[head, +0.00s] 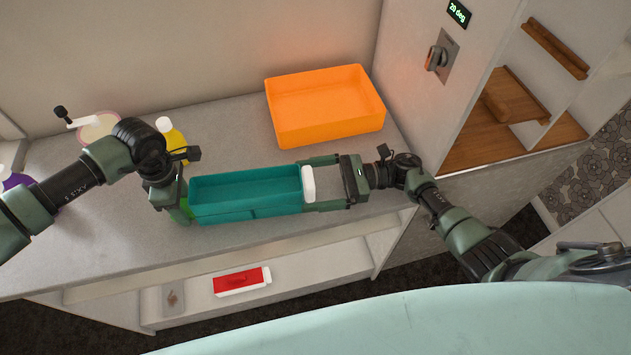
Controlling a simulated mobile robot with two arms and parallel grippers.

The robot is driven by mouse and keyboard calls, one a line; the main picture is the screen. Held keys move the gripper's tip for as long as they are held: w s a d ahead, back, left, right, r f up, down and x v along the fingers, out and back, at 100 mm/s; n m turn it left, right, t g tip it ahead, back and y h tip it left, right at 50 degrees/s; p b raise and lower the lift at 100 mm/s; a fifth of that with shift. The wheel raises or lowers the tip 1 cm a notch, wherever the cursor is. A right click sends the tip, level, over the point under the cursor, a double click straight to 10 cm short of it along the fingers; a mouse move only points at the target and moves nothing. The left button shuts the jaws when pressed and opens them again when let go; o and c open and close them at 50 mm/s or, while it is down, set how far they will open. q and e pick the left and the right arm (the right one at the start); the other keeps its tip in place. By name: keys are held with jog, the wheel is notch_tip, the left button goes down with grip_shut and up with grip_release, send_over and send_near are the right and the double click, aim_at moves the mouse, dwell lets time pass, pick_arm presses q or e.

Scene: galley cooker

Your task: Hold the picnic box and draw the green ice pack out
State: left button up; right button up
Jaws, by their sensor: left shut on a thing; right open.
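The picnic box (245,196), a long teal open-topped box, lies on the grey counter with a white piece (308,184) at its right end. The bright green ice pack (185,208) shows as a narrow strip at the box's left end, mostly hidden by my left gripper. My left gripper (172,200) is shut there on the green ice pack; its fingertips are hard to make out. My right gripper (318,185) is open at the box's right end. Its two fingers stand apart on either side of the white piece.
An empty orange tray (325,110) stands behind on the counter. A yellow bottle (176,140) stands just behind my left gripper, and a purple bottle (17,181) at far left. A red-and-white box (241,281) lies on the shelf below. Bare counter lies in front of the picnic box.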

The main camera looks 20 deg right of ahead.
aim_at(283, 190)
jog(key=a, duration=0.6)
jog(key=shift+w+a, duration=0.25)
jog(key=shift+w, duration=0.1)
jog(key=c, duration=1.8)
